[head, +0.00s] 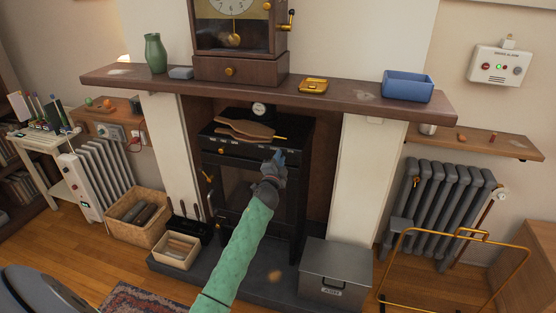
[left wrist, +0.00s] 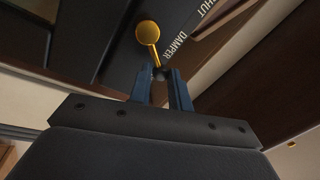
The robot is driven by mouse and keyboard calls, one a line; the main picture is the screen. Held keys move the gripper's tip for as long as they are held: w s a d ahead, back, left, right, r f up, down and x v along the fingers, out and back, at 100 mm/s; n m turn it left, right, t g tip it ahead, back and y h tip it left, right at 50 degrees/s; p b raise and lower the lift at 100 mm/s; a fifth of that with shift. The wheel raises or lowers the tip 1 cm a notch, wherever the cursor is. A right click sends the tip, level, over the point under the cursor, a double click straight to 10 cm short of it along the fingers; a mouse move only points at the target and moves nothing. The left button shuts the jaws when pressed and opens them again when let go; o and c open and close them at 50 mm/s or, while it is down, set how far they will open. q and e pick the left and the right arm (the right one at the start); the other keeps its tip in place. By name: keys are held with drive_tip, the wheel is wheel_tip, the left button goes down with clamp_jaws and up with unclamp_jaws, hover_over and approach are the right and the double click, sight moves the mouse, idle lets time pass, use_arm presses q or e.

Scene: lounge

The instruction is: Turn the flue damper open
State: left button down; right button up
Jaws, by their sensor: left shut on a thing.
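The black stove (head: 255,190) stands in the fireplace. The flue damper's brass lever (left wrist: 150,38) shows in the left wrist view, with a round end and a thin shaft, beside the white words DAMPER and SHUT. In the head view a short brass piece (head: 280,138) shows at the stove's top right. My left gripper (head: 279,156) is at the stove's upper right front, its blue fingers closed on the damper lever. The left wrist view shows the fingertips (left wrist: 162,75) at the shaft's near end. The exact grip is partly hidden. My right gripper is out of view.
The wooden mantel (head: 260,92) overhangs above, with a clock (head: 240,40) and a blue box (head: 407,86). A grey metal box (head: 335,272) stands at the hearth's right.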

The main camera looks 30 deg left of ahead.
use_arm(q)
drive_tip(key=shift+m, duration=0.3)
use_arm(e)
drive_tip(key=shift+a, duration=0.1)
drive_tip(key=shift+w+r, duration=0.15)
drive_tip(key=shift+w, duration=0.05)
use_arm(q)
drive_tip(key=c, duration=1.3)
unclamp_jaws()
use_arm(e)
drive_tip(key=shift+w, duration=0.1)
use_arm(q)
drive_tip(key=b+v, duration=0.1)
drive_tip(key=v, duration=0.7)
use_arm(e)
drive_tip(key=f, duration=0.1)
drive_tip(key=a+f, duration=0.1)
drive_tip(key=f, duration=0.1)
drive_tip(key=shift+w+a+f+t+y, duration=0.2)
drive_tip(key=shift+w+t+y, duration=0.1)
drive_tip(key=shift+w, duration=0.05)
use_arm(q)
drive_tip(key=shift+a+f, duration=0.1)
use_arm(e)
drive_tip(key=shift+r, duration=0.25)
